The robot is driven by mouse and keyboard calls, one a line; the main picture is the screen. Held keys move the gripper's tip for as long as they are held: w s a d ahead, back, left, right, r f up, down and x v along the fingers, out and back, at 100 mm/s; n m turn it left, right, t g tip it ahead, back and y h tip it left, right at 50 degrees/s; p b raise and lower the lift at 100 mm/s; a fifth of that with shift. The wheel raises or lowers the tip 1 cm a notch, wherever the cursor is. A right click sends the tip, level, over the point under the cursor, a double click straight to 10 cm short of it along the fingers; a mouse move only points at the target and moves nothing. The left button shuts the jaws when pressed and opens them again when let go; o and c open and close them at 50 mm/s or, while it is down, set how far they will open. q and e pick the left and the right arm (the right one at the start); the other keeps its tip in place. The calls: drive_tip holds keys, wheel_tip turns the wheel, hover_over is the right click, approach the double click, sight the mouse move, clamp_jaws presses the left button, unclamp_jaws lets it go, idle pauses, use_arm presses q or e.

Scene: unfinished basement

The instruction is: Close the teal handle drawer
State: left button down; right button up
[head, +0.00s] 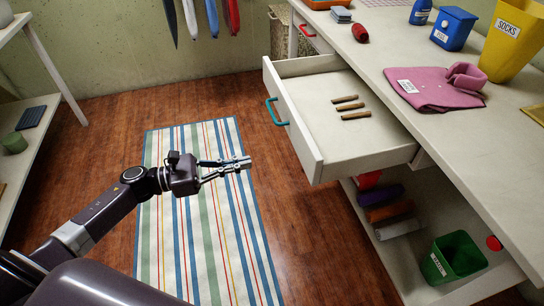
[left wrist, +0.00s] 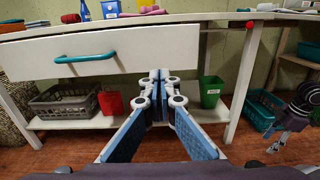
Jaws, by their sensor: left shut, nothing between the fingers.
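The drawer with the teal handle is pulled far out of the white workbench; its front panel (head: 292,118) faces left in the head view. The teal handle (head: 275,111) is on that panel. Several brown sticks (head: 349,106) lie inside. The panel (left wrist: 160,50) and handle (left wrist: 85,58) also show in the left wrist view, the handle left of my fingers. My left gripper (head: 248,162) is shut and empty over the striped rug, left of the drawer and apart from it. In the left wrist view its fingertips (left wrist: 158,75) overlap the panel's lower edge. My right gripper is not visible in the head view.
The benchtop (head: 425,125) holds a pink cloth (head: 430,88), a blue bin (head: 452,28) and a yellow socks bin (head: 512,40). A green bin (head: 453,259) sits on the lower shelf. The striped rug (head: 210,230) lies on open wooden floor. A shelf stands at left.

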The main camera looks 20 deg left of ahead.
sight(301, 151)
use_arm(q)
drive_tip(key=p+x, duration=0.1)
drive_tip(key=x, duration=1.1)
drive_tip(key=shift+w+r, duration=0.1)
drive_tip(key=shift+w+d, duration=0.25)
drive_tip(key=shift+d, duration=0.2)
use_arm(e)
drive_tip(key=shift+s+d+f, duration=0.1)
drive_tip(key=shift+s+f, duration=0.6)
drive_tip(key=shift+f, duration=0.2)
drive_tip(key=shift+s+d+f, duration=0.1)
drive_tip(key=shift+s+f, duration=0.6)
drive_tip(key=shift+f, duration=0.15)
